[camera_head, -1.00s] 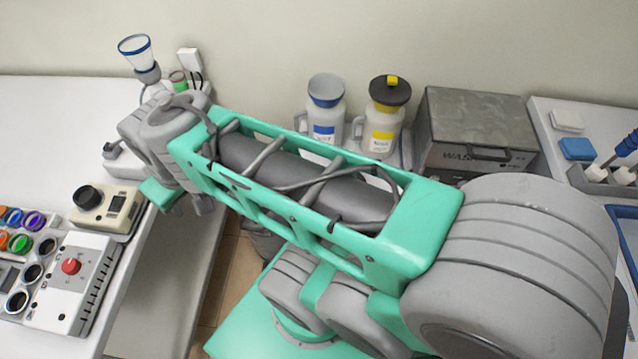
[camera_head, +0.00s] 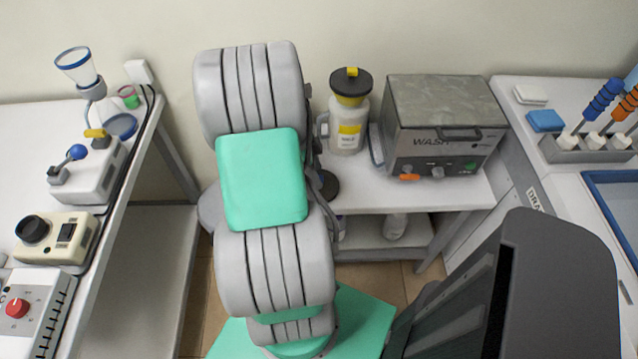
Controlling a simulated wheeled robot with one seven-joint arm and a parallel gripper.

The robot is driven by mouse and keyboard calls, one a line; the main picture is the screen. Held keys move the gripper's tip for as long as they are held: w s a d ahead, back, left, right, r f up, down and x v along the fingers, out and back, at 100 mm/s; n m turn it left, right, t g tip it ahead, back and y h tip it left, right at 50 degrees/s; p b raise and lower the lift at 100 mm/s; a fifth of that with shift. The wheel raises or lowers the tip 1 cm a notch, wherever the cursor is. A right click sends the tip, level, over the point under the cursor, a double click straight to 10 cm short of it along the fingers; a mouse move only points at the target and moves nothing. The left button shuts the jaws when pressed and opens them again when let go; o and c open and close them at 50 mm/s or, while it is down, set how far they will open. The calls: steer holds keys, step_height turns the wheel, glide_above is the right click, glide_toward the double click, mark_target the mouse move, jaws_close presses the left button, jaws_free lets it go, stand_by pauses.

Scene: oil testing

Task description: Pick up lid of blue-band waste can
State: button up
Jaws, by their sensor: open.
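The blue-band waste can is hidden behind my arm in the head view. A dark round disc (camera_head: 328,185), partly covered by my arm, lies near the front left of the wash bench. It may be a lid, but I cannot tell whose. The yellow-band waste can (camera_head: 347,130) stands upright on the bench with a dark lid (camera_head: 351,82) with a yellow knob on top. My arm stands folded in the middle of the view, its large joints in front of the bench's left part. My gripper does not show.
A metal wash box (camera_head: 440,125) stands right of the yellow-band can. The left table (camera_head: 25,150) holds a funnel on a stand (camera_head: 80,68), instruments and a blue-rimmed disc (camera_head: 120,126). Floor shows between left table and bench.

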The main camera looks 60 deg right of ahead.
steer(key=shift+x, duration=0.95)
jaws_close()
